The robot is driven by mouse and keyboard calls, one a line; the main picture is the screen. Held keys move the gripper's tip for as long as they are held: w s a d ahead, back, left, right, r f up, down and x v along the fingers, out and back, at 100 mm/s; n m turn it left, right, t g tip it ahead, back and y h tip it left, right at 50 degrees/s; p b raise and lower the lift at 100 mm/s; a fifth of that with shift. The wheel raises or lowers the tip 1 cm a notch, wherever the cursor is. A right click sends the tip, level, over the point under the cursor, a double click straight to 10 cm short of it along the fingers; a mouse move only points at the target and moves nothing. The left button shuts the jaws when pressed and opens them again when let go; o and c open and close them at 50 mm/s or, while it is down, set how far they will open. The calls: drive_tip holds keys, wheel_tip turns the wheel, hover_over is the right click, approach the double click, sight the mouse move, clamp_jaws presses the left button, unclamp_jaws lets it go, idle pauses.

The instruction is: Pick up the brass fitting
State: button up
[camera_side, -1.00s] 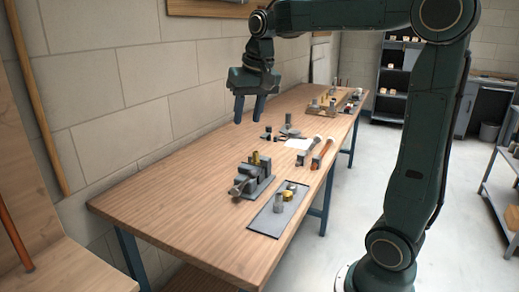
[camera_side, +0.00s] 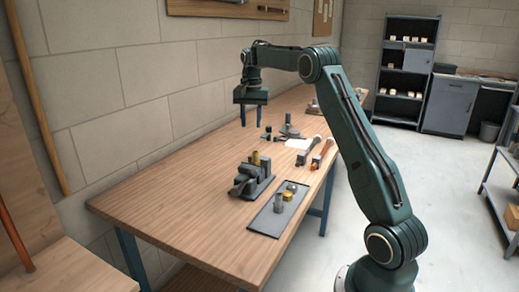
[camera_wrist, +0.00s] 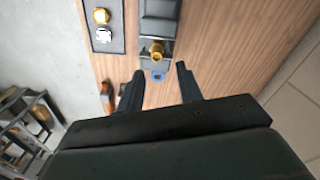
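A brass fitting (camera_side: 256,158) stands upright at the grey vise (camera_side: 251,180) on the wooden bench. In the wrist view the brass fitting (camera_wrist: 157,52) shows between and just beyond my fingertips. A second brass piece (camera_side: 288,196) sits on the dark tray (camera_side: 262,222); it also shows at the top left of the wrist view (camera_wrist: 101,15). My gripper (camera_side: 249,124) points down above the bench, apart from the vise and behind it in the side view.
A metal cylinder (camera_side: 278,203) stands on the tray. Tools (camera_side: 313,152) and a white sheet (camera_side: 298,143) lie farther along the bench. A block wall runs along the bench's left side. The near left bench top (camera_side: 165,210) is clear.

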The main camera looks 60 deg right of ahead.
sight(256, 152)
drive_tip(key=shift+d+f+m, duration=0.5)
drive_tip(key=shift+d+f, duration=0.7)
drive_tip(key=shift+d, duration=0.25)
drive_tip(key=shift+f, duration=4.3)
drive_tip(key=shift+f, duration=0.1)
drive_tip(key=shift+f, duration=2.45)
drive_tip(key=shift+c, duration=0.5)
drive_tip(key=c, duration=0.4)
drive_tip(key=shift+c, duration=0.9)
drive_tip(key=shift+r, duration=0.15)
